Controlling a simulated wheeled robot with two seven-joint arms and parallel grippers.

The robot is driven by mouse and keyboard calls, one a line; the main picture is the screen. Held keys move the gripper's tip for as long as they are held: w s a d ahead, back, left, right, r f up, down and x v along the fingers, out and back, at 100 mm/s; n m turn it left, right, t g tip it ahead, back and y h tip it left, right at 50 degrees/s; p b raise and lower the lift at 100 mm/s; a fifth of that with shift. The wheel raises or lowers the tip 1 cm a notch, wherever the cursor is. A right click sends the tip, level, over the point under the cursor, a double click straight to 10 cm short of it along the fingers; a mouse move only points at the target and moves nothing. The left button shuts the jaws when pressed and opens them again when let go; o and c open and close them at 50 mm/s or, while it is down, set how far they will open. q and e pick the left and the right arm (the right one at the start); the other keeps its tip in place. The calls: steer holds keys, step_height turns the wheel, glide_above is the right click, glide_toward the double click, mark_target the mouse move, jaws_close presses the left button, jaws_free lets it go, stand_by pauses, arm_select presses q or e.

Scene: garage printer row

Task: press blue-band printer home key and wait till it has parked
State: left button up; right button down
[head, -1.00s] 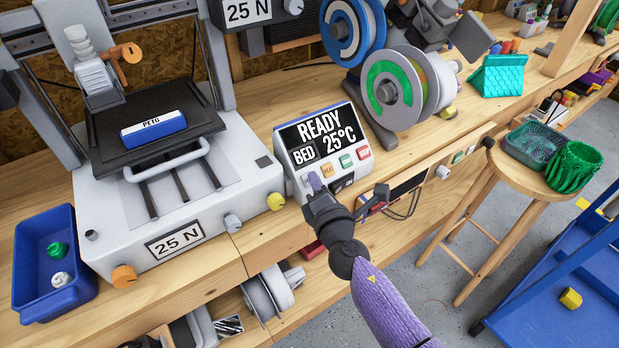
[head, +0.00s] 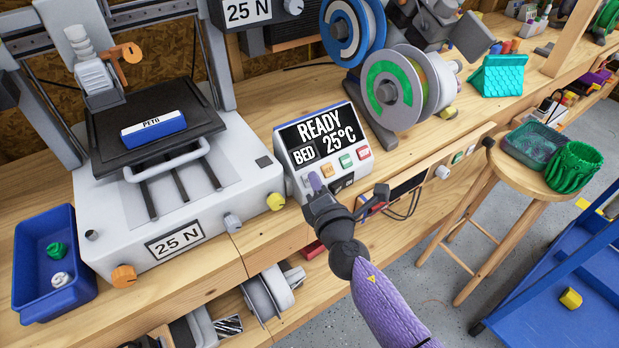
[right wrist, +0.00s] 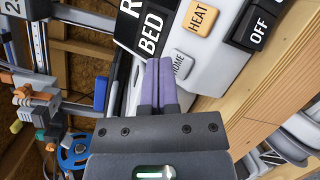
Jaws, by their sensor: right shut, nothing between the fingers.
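The control box (head: 312,143) stands on the bench with a thin blue edge round its top. Its screen reads READY, BED 25°C. My right gripper (head: 314,182) is shut and empty, with its purple fingertips at the box's lower left front. In the right wrist view the fingertips (right wrist: 160,68) are right beside the grey HOME key (right wrist: 179,64) and partly cover it. I cannot tell whether they touch it. The printer (head: 245,165) is left of the box, its dark bed (head: 110,113) holding a blue block (head: 153,130) marked PETG. My left gripper is not clearly in view.
The orange HEAT key (right wrist: 202,18) and black OFF key (right wrist: 256,28) are near the fingertips. Spools (head: 392,92) stand behind the box. A blue bin (head: 75,295) is at the left. A stool (head: 520,180) with green items and a blue cart (head: 540,290) are at the right.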

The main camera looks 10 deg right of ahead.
steer(key=shift+w+f, duration=0.1)
steer(key=shift+f, duration=0.05)
steer(key=shift+w+a+f+b, duration=0.1)
steer(key=shift+w+f+b, duration=0.1)
steer(key=shift+b, duration=0.2)
